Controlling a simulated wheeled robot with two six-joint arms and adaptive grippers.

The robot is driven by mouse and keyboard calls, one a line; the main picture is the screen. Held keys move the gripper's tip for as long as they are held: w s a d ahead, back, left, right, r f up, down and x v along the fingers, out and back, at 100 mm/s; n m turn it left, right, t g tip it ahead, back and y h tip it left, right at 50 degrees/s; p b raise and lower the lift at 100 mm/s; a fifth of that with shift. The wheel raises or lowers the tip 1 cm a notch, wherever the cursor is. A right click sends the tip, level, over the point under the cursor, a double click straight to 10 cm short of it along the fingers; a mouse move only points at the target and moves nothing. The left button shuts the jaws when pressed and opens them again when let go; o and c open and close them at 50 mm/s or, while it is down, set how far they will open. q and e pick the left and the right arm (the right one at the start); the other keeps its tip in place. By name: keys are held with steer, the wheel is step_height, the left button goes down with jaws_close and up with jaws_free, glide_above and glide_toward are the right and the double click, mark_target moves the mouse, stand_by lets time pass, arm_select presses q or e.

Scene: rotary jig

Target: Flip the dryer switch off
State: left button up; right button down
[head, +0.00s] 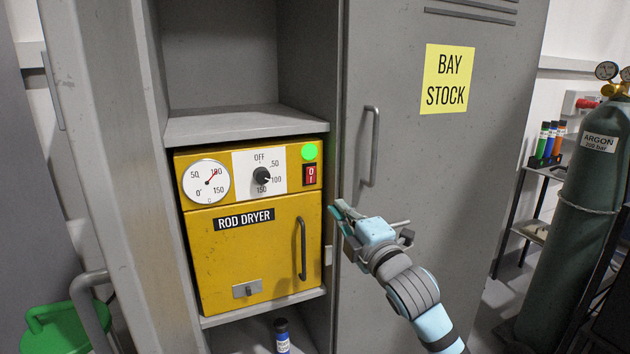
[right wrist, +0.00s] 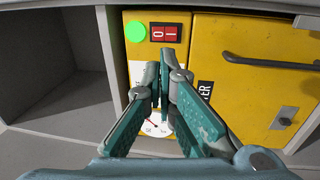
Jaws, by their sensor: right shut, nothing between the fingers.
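The yellow rod dryer (head: 225,255) sits in an open locker bay. Its red rocker switch (head: 310,174), marked O above and I below, is at the upper right of its front, under a lit green lamp (head: 309,152). The right wrist view shows the switch (right wrist: 166,33) and lamp (right wrist: 135,31) turned sideways. My right gripper (head: 338,211) is shut and empty, in front of the locker to the lower right of the switch. In the right wrist view its fingertips (right wrist: 168,62) appear just below the switch, apart from it. My left gripper is not in view.
A knob (head: 262,176) and a round gauge (head: 206,181) are left of the switch. The dryer handle (head: 302,248) sticks out below. A closed locker door (head: 430,170) with a handle (head: 371,146) stands right. A bottle (head: 282,337) is on the shelf below.

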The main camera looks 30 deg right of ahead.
steer(key=w, duration=0.4)
steer(key=w+r, duration=0.1)
steer(key=w, duration=0.4)
steer(key=w+p, duration=0.1)
steer(key=w, duration=0.4)
steer(key=shift+d+r, duration=0.4)
steer(key=r+g+p, duration=0.1)
steer(key=r+p, duration=0.1)
steer(key=p, duration=0.3)
steer(key=shift+w, duration=0.15)
steer(key=shift+w+f, duration=0.1)
steer(key=shift+f, duration=0.4)
steer(key=p, duration=0.2)
glide_toward(311, 171)
steer(key=s+r, duration=0.3)
steer(key=s, duration=0.3)
steer(key=shift+s+a, duration=0.15)
steer(key=shift+a, duration=0.1)
steer(key=shift+f, duration=0.1)
